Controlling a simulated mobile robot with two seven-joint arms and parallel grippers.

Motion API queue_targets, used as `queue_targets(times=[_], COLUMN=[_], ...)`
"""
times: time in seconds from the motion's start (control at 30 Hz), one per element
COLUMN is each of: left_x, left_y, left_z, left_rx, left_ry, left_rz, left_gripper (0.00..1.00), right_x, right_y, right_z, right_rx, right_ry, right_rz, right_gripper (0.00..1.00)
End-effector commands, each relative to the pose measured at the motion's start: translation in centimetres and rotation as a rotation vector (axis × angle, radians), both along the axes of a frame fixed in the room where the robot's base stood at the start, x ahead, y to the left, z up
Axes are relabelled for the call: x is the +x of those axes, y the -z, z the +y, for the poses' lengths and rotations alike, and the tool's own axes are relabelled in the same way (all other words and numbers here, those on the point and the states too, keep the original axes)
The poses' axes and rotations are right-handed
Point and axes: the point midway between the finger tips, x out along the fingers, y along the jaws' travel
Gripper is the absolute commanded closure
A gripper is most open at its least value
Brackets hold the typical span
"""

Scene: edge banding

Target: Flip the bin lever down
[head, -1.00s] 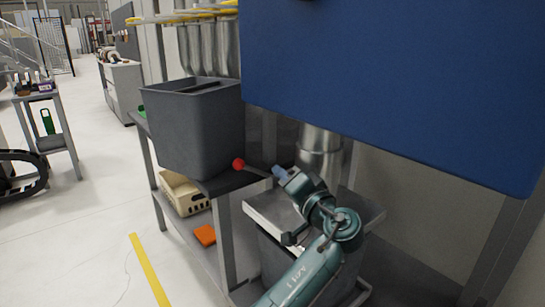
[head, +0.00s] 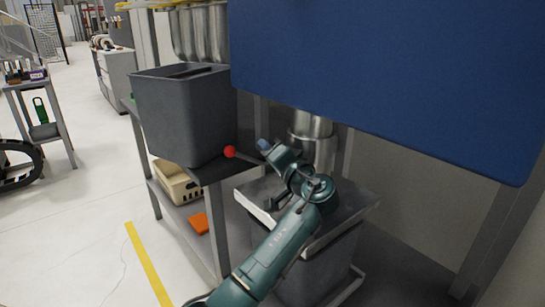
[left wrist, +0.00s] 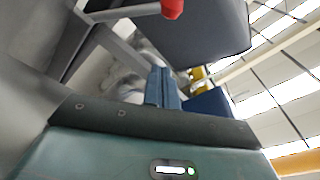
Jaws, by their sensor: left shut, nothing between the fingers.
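The lever has a red ball knob (head: 230,151) on a thin dark rod. The rod runs right from the knob and passes out of sight at my left gripper. My left gripper (head: 263,146) is shut and empty, its blue fingertips just right of the knob and slightly higher in the picture. In the left wrist view the shut blue fingers (left wrist: 163,88) point toward the lever, and the red knob (left wrist: 172,8) is at the top edge, apart from them. A grey bin (head: 295,265) with a light metal top stands below. My right gripper is not in view.
A large blue panel (head: 380,85) hangs at the upper right, close to my left arm. A dark grey tub (head: 185,115) stands on the rack left of the knob. A beige crate (head: 178,184) and an orange item (head: 199,223) sit on the shelf below.

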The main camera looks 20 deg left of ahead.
Motion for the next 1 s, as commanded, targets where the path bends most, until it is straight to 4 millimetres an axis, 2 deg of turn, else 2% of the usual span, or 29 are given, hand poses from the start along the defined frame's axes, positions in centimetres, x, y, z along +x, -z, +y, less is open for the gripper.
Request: queue_targets(times=[0.03,0.2,0.4,0.6,0.9,1.0], left_x=[0.7,2.9,1.4,0.9,0.9,0.7], left_y=[-0.1,-0.4,1.3,1.7,1.8,2.4], left_z=[1.1,3.8,5.7,6.4,6.4,6.5], left_rx=[0.002,0.001,-0.001,0.0,-0.001,-0.012], left_ry=[-0.004,-0.003,0.0,0.001,0.001,0.001], left_rz=[-0.001,0.0,0.001,0.0,0.0,-0.016], left_gripper=[1.0,1.0,1.0,1.0,1.0,1.0], right_x=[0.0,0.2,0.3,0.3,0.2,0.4], right_y=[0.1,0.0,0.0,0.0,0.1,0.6], right_z=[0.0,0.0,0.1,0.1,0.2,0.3], right_rx=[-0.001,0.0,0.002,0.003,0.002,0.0], right_ry=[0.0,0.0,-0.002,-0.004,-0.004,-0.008], right_rz=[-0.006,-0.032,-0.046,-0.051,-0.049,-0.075], right_gripper=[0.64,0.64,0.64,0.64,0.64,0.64])
